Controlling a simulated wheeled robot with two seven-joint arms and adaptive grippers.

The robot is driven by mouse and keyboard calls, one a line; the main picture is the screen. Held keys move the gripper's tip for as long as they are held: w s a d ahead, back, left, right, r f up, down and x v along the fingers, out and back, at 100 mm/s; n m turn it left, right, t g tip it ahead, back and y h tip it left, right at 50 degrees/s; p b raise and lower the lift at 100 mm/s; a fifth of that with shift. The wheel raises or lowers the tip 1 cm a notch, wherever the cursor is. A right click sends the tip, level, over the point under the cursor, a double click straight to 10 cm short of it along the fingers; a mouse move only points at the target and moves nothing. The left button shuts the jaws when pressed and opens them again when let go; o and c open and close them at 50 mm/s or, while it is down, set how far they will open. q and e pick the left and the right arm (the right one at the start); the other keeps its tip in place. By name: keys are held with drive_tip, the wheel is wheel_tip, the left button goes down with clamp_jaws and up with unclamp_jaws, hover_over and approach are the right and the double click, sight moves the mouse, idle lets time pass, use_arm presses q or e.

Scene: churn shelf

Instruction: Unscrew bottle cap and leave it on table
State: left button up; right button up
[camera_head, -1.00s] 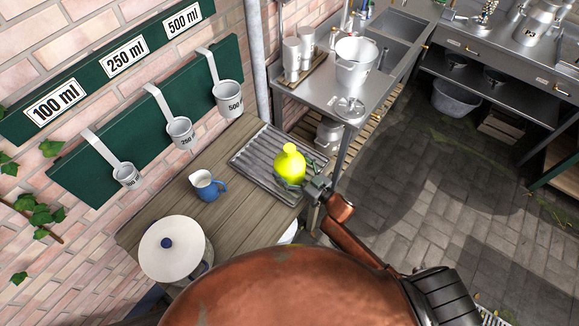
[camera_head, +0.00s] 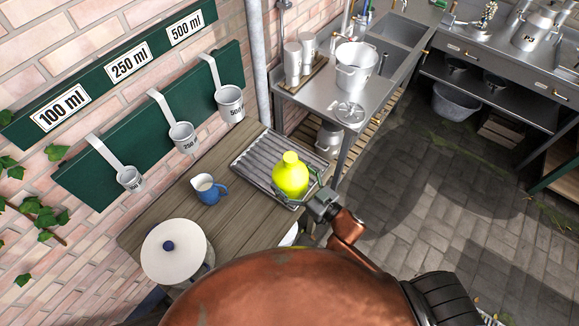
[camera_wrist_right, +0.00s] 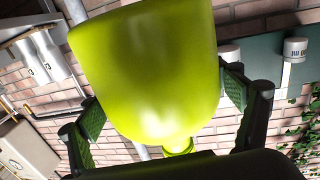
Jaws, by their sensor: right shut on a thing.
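The yellow-green bottle (camera_head: 290,178) is at the ridged metal tray on the wooden table in the head view, its narrow neck upward. My right gripper (camera_head: 297,190) is shut on the bottle's body from the right, with fingers on both sides. The wrist view shows the bottle (camera_wrist_right: 150,70) large between the two green-padded fingers, its neck (camera_wrist_right: 178,147) toward the bottom of the picture. The cap is hard to tell from the neck. Whether the base clears the tray is hidden. My left gripper is not in view.
A blue and white jug (camera_head: 208,189) and a white lidded pot (camera_head: 174,248) stand on the wooden table (camera_head: 165,205), with bare wood between jug and tray (camera_head: 262,148). Measuring cups (camera_head: 229,103) hang on the wall. A steel bench (camera_head: 320,95) holds a white pot (camera_head: 355,65).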

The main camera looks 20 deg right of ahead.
sight(294, 189)
drive_tip(key=shift+s+a+r, duration=0.2)
drive_tip(key=shift+s+r, duration=0.15)
drive_tip(key=shift+s, duration=0.4)
drive_tip(key=shift+s+a+r, duration=0.25)
drive_tip(key=shift+s+r, duration=0.15)
drive_tip(key=shift+s, duration=0.35)
drive_tip(key=shift+s+a+r, duration=0.2)
drive_tip(key=shift+s+r, duration=0.15)
drive_tip(key=shift+s, duration=0.4)
drive_tip(key=o, duration=0.7)
drive_tip(key=shift+c, duration=0.2)
drive_tip(key=c, duration=1.1)
